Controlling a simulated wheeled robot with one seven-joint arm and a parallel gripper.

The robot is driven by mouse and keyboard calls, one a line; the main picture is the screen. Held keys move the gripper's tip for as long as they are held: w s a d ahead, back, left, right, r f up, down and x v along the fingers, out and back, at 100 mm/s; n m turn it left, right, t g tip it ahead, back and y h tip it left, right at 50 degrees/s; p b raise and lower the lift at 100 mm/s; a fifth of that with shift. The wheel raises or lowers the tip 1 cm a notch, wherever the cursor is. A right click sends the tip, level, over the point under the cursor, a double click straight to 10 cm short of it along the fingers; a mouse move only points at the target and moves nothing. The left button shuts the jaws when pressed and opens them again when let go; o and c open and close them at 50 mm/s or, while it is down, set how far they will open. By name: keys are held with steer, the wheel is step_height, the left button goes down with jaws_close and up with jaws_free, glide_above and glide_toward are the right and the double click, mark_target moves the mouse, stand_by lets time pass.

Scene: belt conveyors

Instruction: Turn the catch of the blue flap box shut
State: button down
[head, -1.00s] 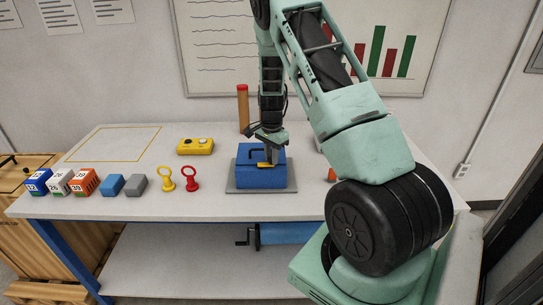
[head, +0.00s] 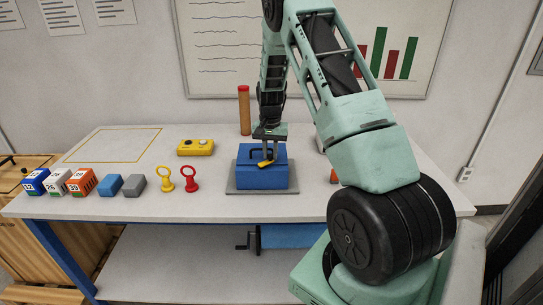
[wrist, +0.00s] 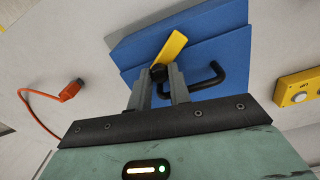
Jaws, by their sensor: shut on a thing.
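The blue flap box (head: 263,179) stands closed on a grey plate (head: 233,190) on the table; it also shows in the wrist view (wrist: 215,48). My gripper (head: 268,151) points down over the box. In the wrist view its fingers (wrist: 158,84) are shut on the black knob of the catch. A black handle (wrist: 211,78) is beside the right finger. The fingers partly hide the knob.
A yellow button box (head: 195,147) stands back left of the box, and a red-topped post (head: 244,112) behind it. Red (head: 190,180) and yellow (head: 166,180) ring pieces and several blocks line the front left. An orange cable (wrist: 55,108) lies at left in the wrist view.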

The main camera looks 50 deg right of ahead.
steer(key=shift+w+d+n, duration=0.1)
steer(key=shift+w+n, duration=0.2)
steer(key=shift+n, duration=0.6)
steer(key=shift+r, duration=0.1)
steer(key=c, duration=1.3)
jaws_free()
step_height(320, 180, up, 17)
steer(key=b, duration=0.3)
steer(key=shift+r+b, duration=0.15)
steer(key=shift+b, duration=0.15)
